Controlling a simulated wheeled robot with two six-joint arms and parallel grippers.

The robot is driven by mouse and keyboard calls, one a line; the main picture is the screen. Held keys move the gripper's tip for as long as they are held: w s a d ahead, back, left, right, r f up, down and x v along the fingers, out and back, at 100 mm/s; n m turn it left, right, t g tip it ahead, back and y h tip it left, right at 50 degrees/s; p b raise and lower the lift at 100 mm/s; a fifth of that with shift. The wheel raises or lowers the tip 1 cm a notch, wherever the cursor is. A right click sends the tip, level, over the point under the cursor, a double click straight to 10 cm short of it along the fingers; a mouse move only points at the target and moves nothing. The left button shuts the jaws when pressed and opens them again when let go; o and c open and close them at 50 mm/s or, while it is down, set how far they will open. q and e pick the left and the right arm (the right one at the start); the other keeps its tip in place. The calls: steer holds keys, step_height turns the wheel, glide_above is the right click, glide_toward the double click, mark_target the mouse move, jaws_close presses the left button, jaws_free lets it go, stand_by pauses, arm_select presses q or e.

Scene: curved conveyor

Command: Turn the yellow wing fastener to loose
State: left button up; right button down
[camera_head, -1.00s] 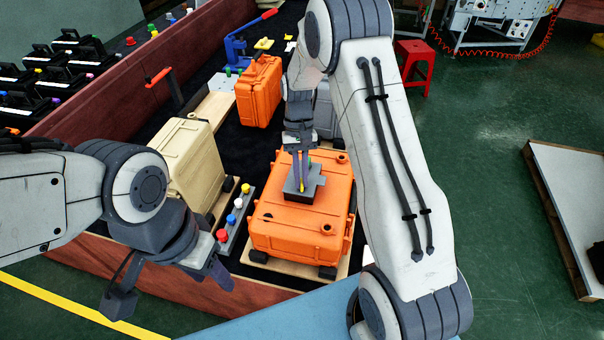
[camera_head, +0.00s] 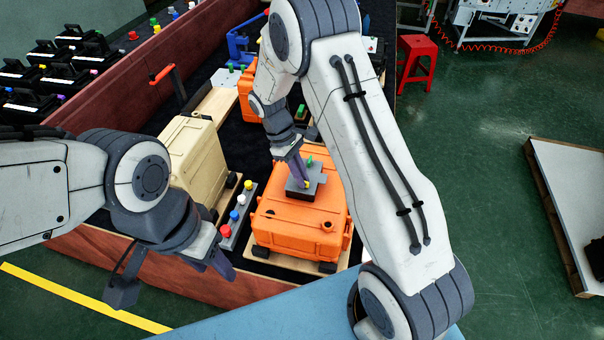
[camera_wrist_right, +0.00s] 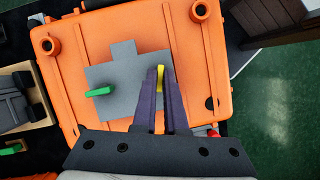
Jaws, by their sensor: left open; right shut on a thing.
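The yellow wing fastener (camera_wrist_right: 160,78) sits on a grey plate (camera_wrist_right: 124,82) on top of an orange case. My right gripper (camera_wrist_right: 161,82) is shut on the yellow wing fastener, with one finger on each side of it. In the head view the right gripper (camera_head: 303,180) reaches down to the plate at a slant, and its fingers mostly hide the fastener. A green wing fastener (camera_wrist_right: 100,91) stands on the same plate, apart from the gripper. My left gripper (camera_head: 172,282) is open and empty, left of the orange case and in front of the belt wall.
The orange case (camera_head: 275,232) rests on a pallet on the dark belt. A strip with red, blue, white and yellow knobs (camera_head: 238,218) and a beige case (camera_head: 195,160) stand to its left. Another orange case (camera_head: 246,95) is behind. The red wall (camera_head: 150,262) edges the belt.

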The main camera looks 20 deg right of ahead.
steer(key=shift+a+n+t+h, duration=0.1)
steer(key=shift+n+t+h, duration=0.4)
steer(key=shift+n, duration=1.1)
steer(key=c, duration=1)
jaws_free()
steer(key=shift+o, duration=0.2)
steer(key=b+v, duration=0.1)
steer(key=v, duration=0.9)
steer(key=shift+r+b, duration=0.3)
steer(key=shift+b, duration=0.05)
